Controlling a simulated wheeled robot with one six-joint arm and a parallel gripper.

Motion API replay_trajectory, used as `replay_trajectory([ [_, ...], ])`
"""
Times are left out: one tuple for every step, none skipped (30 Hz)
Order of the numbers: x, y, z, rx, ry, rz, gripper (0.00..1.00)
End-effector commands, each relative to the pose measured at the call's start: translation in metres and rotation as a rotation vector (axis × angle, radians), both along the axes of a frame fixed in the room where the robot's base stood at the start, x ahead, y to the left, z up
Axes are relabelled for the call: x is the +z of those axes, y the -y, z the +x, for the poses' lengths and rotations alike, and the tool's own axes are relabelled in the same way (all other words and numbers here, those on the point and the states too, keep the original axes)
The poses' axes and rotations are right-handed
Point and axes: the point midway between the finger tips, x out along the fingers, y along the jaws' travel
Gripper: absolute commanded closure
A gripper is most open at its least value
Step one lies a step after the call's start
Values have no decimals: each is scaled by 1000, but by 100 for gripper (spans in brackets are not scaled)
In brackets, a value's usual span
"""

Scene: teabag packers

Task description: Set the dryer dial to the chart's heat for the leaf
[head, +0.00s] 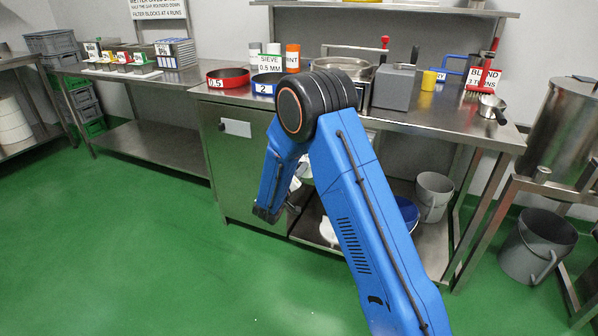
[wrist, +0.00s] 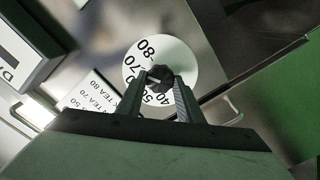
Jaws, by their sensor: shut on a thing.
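The dryer dial (wrist: 184,58) is a white disc with black numbers in the wrist view; 80, 70, 50 and 40 are readable around its left and lower side. My gripper (wrist: 160,77) is shut on the dark knob at its centre, one finger on each side. The knob's exact setting is hard to tell. A white chart (wrist: 88,93) lies left of the dial, partly cut off by my gripper, with lines ending in TEA 80, TEA 70 and 50.
A steel bench (head: 440,116) carries a red ring (head: 228,83) marked .5, a blue ring (head: 266,92) marked 2, a grey block (head: 394,88) and a small pan (head: 489,106). A grey bucket (head: 538,240) stands at right. The green floor at left is clear.

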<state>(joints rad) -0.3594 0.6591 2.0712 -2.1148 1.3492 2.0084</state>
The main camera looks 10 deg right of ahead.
Motion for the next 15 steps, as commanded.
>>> replay_trajectory([
  [-3, 0, -2, -1, -6, 0, 89],
  [-3, 0, -2, -1, -6, 0, 89],
  [-3, 0, -2, -1, -6, 0, 89],
  [-3, 0, -2, -1, -6, 0, 89],
  [-3, 0, -2, -1, -6, 0, 64],
  [-3, 0, -1, -1, -6, 0, 55],
  [-3, 0, -1, -1, -6, -1, 48],
  [-2, 0, -1, -1, -5, -1, 48],
  [-2, 0, -1, -1, -5, 0, 48],
  [-2, 0, -1, -1, -5, 0, 48],
  [-2, 0, -1, 0, -4, -1, 48],
  [-2, 0, -1, -1, -3, -1, 48],
  [-1, 0, -1, -1, -3, -1, 48],
  [-1, 0, -1, -1, -3, -1, 48],
  [-1, 0, -1, -1, -3, 0, 48],
])
